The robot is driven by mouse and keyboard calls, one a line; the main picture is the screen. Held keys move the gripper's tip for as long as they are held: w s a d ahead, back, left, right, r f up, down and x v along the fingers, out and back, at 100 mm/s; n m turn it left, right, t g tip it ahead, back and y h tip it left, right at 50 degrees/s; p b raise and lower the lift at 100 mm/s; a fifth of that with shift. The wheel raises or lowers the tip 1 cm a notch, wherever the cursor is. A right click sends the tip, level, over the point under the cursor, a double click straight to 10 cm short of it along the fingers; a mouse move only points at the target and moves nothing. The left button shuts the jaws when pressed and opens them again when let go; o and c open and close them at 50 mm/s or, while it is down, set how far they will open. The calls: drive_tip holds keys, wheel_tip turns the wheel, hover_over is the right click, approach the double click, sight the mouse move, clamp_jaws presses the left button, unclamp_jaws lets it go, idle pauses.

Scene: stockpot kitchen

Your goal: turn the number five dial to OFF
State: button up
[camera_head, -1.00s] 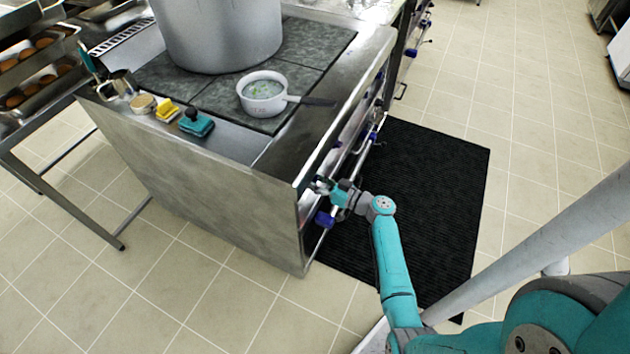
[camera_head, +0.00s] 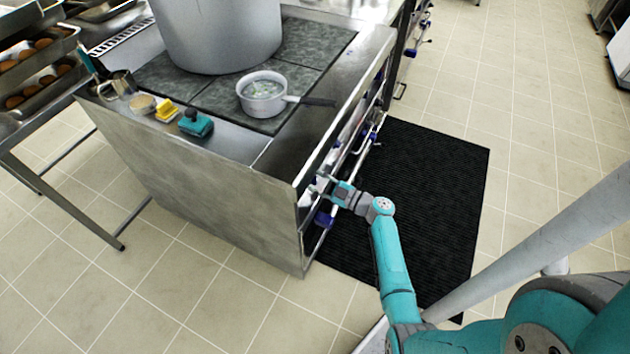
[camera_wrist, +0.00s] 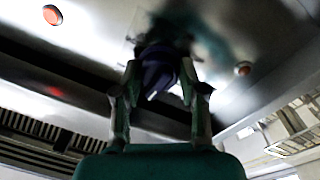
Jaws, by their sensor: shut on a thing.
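A dark blue-black dial (camera_wrist: 160,72) on the steel front panel of the stove (camera_head: 215,195) sits between the two fingers of my gripper (camera_wrist: 160,92) in the wrist view. The fingers are shut on it, one on each side. The dial's number, markings and pointer cannot be read. In the head view my gripper (camera_head: 321,183) reaches the stove front near its near corner, and the dial it holds is hidden there.
Orange-red round lamps (camera_wrist: 52,15) (camera_wrist: 243,68) sit on the panel beside the dial. A rail with blue parts (camera_head: 324,219) runs along the stove front. A large pot (camera_head: 215,35) and a small saucepan (camera_head: 262,97) stand on top. A black mat (camera_head: 430,200) lies clear in front.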

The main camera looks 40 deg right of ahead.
drive_tip(key=shift+f+n, duration=0.1)
drive_tip(key=shift+n, duration=0.3)
drive_tip(key=o, duration=1.1)
drive_tip(key=shift+o, duration=0.2)
drive_tip(key=shift+s, duration=0.1)
drive_tip(key=v, duration=1.1)
drive_tip(key=shift+s, duration=0.4)
drive_tip(key=shift+d, duration=0.15)
